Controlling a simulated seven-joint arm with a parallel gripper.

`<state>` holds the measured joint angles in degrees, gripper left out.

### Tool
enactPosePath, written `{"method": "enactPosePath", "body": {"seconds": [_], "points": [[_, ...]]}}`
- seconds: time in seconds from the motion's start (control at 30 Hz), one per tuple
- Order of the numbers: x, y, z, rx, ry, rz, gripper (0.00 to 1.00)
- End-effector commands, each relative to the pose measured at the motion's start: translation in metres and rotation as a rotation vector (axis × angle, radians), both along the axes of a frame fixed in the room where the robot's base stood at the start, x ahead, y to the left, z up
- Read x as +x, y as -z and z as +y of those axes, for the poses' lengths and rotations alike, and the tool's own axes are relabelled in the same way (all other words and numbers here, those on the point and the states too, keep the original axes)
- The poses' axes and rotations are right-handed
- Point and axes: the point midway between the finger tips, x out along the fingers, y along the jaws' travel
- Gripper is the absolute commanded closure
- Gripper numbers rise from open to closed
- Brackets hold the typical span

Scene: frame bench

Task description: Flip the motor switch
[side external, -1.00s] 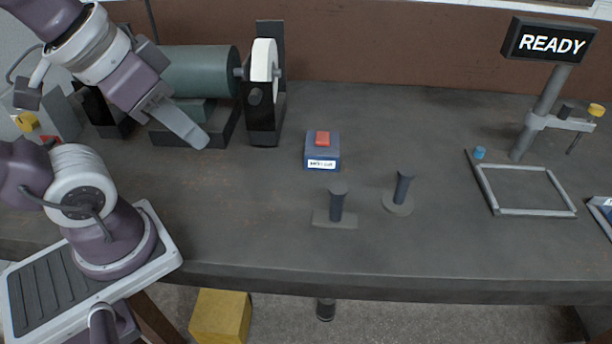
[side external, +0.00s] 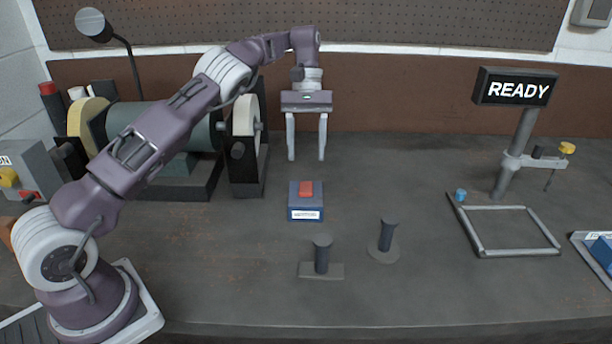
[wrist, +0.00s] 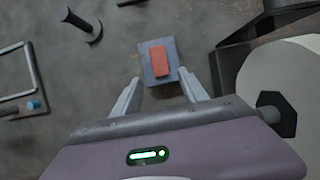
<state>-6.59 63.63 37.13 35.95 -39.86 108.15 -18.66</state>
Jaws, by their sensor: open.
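The motor switch is a small blue box (side external: 306,201) with a red rocker (side external: 306,188) on top and a white label on its front. It sits on the bench in the middle of the side view. My gripper (side external: 306,158) is open and empty, fingers pointing down, above and behind the switch. In the wrist view the switch box (wrist: 151,75) and its red rocker (wrist: 160,62) lie just beyond the open fingertips, roughly between them. The fingers do not appear to touch it.
A bench grinder with a pale wheel (side external: 245,122) stands left of my gripper. Two dark upright posts (side external: 322,256) (side external: 387,236) stand in front of the switch. A grey frame (side external: 483,252) and a READY sign (side external: 515,87) are at the right. The bench between is clear.

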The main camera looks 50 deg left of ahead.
Motion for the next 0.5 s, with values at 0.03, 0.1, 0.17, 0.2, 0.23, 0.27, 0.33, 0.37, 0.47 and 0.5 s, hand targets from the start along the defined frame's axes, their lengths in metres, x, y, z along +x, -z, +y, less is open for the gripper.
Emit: {"method": "enactPosePath", "body": {"seconds": [0.03, 0.1, 0.17, 0.2, 0.23, 0.27, 0.33, 0.37, 0.47, 0.5], "points": [[-0.001, 0.004, -0.002, -0.002, -0.001, 0.001, 0.49], [-0.004, 0.011, -0.005, -0.001, -0.001, 0.002, 0.49], [-0.007, 0.019, -0.007, 0.0, 0.0, 0.003, 0.49], [-0.009, 0.027, -0.009, -0.001, 0.0, 0.002, 0.49], [-0.01, 0.032, -0.01, 0.0, -0.001, 0.002, 0.49], [-0.012, 0.036, -0.012, 0.0, 0.001, 0.003, 0.49], [-0.015, 0.046, -0.015, 0.001, 0.0, 0.001, 0.49], [-0.016, 0.05, -0.016, 0.0, 0.001, 0.001, 0.49], [-0.018, 0.058, -0.017, 0.0, 0.001, -0.001, 0.49], [-0.018, 0.06, -0.018, 0.002, 0.001, -0.002, 0.49]]}}
